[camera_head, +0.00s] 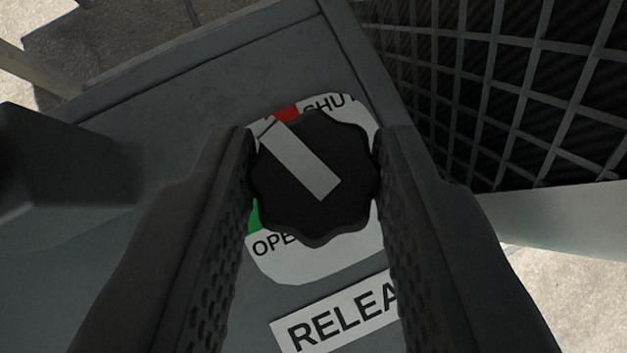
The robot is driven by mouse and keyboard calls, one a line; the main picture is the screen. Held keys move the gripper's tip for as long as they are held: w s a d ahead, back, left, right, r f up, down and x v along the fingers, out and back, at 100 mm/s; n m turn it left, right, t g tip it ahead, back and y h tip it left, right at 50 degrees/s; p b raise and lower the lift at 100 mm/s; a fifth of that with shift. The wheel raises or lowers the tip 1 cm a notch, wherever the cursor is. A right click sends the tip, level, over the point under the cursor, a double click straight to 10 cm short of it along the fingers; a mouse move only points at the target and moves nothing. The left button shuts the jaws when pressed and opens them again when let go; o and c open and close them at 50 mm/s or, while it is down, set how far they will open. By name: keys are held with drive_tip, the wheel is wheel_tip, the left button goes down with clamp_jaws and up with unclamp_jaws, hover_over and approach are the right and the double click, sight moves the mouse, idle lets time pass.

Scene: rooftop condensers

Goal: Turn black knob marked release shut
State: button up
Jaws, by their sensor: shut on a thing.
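The black knob (290,205) is lobed and carries a light grey pointer bar. It sits on a white plate (300,270) marked SHUT at the upper right by a red patch (281,113) and OPEN at the lower left by a green patch (254,216). The bar's outer end points to the upper left, between the green and red patches and closer to the red one. My gripper (313,165) is shut on the knob, one finger on its left and one on its right. A label (330,320) below reads RELEA, its end hidden by the right finger.
The knob plate is on a grey panel (170,110). A dark mesh grille (500,80) is to the right, with a pale grey ledge (560,225) below it. A dark block (60,170) stands at the left. Pale ground shows at the corners.

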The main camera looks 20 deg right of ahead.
drive_tip(key=p, duration=0.2)
drive_tip(key=shift+r+p, duration=0.35)
drive_tip(key=shift+p, duration=0.05)
drive_tip(key=m+p, duration=0.1)
drive_tip(key=p, duration=0.3)
drive_tip(key=shift+a+f+h, duration=0.1)
drive_tip(key=shift+h, duration=0.3)
drive_tip(key=shift+m+g+p, duration=0.4)
drive_tip(key=shift+p, duration=0.85)
drive_tip(key=shift+f+h+p, duration=0.1)
drive_tip(key=shift+h+p, duration=0.3)
drive_tip(key=shift+p, duration=0.65)
drive_tip(key=m+p, duration=0.1)
drive_tip(key=p, duration=0.3)
drive_tip(key=shift+w+a+m+g+h, duration=0.1)
drive_tip(key=shift+m+g+h, duration=0.3)
drive_tip(key=shift+f+p, duration=0.15)
drive_tip(key=shift+p, duration=0.2)
drive_tip(key=o, duration=1)
